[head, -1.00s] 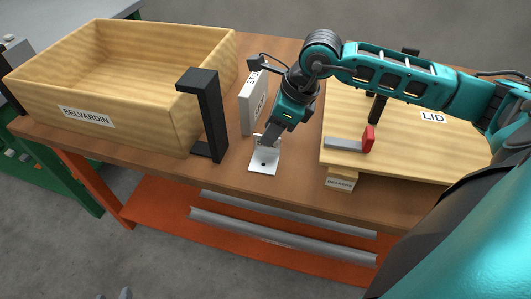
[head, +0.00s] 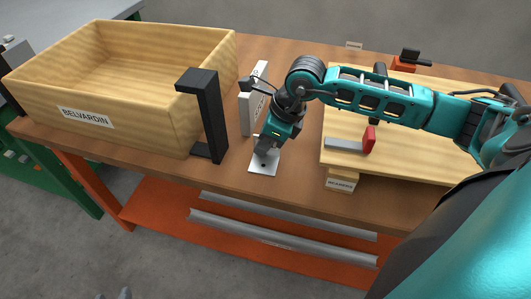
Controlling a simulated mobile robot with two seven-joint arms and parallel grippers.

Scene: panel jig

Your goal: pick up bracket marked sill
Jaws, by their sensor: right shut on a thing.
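A small pale metal bracket (head: 263,168) with a flat, holed base plate stands on the wooden bench top, just right of the black upright. I cannot read any marking on it. My right gripper (head: 264,150) comes down on it from above and is shut on its upper part, which the fingers mostly hide. The base plate appears to rest on the bench.
A wooden crate labelled BELVARDIN (head: 150,125) stands at left, with a black angled post (head: 212,115) at its corner. A pale labelled block (head: 248,115) stands behind my gripper. A wooden lid panel (head: 440,150) with a red-ended clamp (head: 369,140) lies at right.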

